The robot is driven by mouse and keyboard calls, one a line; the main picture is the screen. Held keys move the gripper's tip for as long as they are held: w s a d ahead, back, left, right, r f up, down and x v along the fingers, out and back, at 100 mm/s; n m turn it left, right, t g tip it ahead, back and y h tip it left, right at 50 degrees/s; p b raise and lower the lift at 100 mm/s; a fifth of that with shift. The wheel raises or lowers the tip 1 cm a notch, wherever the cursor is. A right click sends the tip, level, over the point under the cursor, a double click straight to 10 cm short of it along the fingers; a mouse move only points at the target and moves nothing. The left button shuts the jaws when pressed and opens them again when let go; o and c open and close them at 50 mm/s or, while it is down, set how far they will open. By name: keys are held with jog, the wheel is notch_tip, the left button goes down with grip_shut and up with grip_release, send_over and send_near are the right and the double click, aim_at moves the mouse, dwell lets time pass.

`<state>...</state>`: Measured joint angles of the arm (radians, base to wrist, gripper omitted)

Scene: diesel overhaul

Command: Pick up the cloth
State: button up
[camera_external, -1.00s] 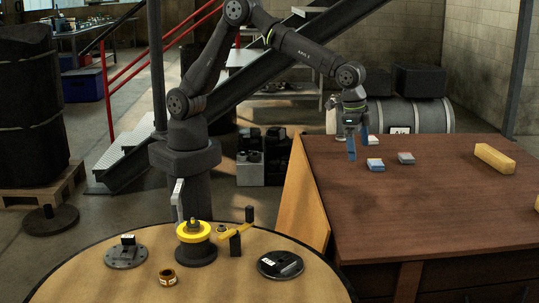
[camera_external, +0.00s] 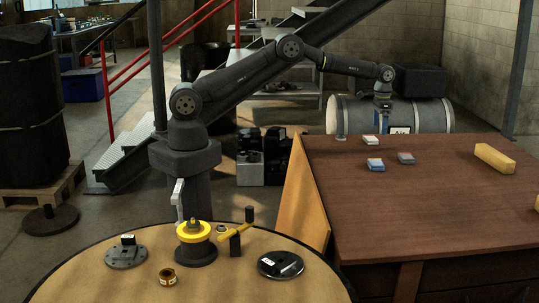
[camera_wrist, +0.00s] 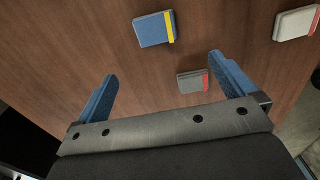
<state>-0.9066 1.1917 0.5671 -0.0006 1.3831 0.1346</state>
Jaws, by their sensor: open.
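Three small flat pieces lie apart on the brown table, and I cannot tell which is the cloth. One is blue with a yellow edge (camera_external: 375,165), one is grey (camera_external: 405,158), and one is whitish (camera_external: 371,140). In the wrist view the blue piece (camera_wrist: 152,30) is at top centre. The grey piece (camera_wrist: 190,82), with a red edge, shows between the fingers, nearer the right one. The whitish piece (camera_wrist: 293,24), also red-edged, is at top right. My gripper (camera_wrist: 163,68) is open and empty, raised above the table; it also shows in the external view (camera_external: 383,120).
A long yellow block (camera_external: 494,157) lies on the right of the brown table (camera_external: 440,215). A grey drum (camera_external: 430,116) lies behind the table. A round table (camera_external: 110,285) in front carries several metal parts. The middle of the brown table is clear.

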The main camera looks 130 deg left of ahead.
send_over(376, 162)
jog(key=f, duration=0.7)
jog(key=a+f, duration=0.1)
jog(key=f, duration=0.2)
jog(key=shift+s+f, duration=0.15)
jog(key=shift+f, duration=0.05)
jog(key=shift+d+f, duration=0.25)
jog(key=shift+f, duration=1.1)
jog(key=shift+d+f, duration=0.2)
jog(key=shift+f, duration=1.1)
jog(key=c, duration=1)
jog(key=shift+r, duration=0.1)
jog(key=shift+r, duration=0.2)
notch_tip(376, 162, up, 4)
jog(key=w+d+r, duration=0.1)
jog(key=d+r, duration=0.1)
jog(key=d, duration=0.1)
jog(key=w+d+r, duration=0.1)
jog(key=d+r, duration=0.1)
jog(key=d, duration=0.2)
jog(key=w+d+r, duration=0.2)
jog(key=d, duration=0.2)
jog(key=shift+r, duration=0.2)
